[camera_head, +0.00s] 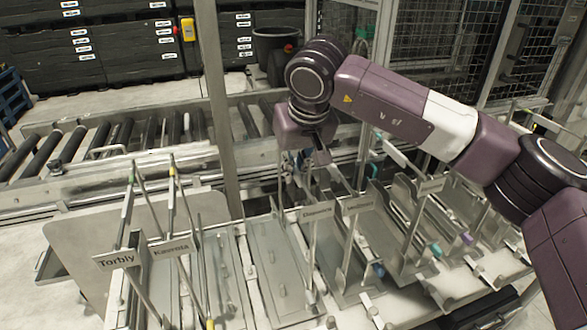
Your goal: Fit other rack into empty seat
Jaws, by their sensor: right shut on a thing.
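Several metal racks stand in a row of seats on the long bench, with upright rods and name labels. On the left are a rack labelled Torbly (117,259) and one labelled Kaurota (171,247). More labelled racks (358,205) stand from the middle to the right. A bare, flat seat (275,262) lies between these groups, with no upright rack on it. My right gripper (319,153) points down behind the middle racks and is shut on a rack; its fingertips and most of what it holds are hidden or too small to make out. My left gripper is out of view.
A roller conveyor (75,143) runs behind the bench at the left. A vertical metal post (217,100) stands left of my right gripper. Mesh fencing (440,50), a dark bin (277,50) and black crates (85,45) are at the back.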

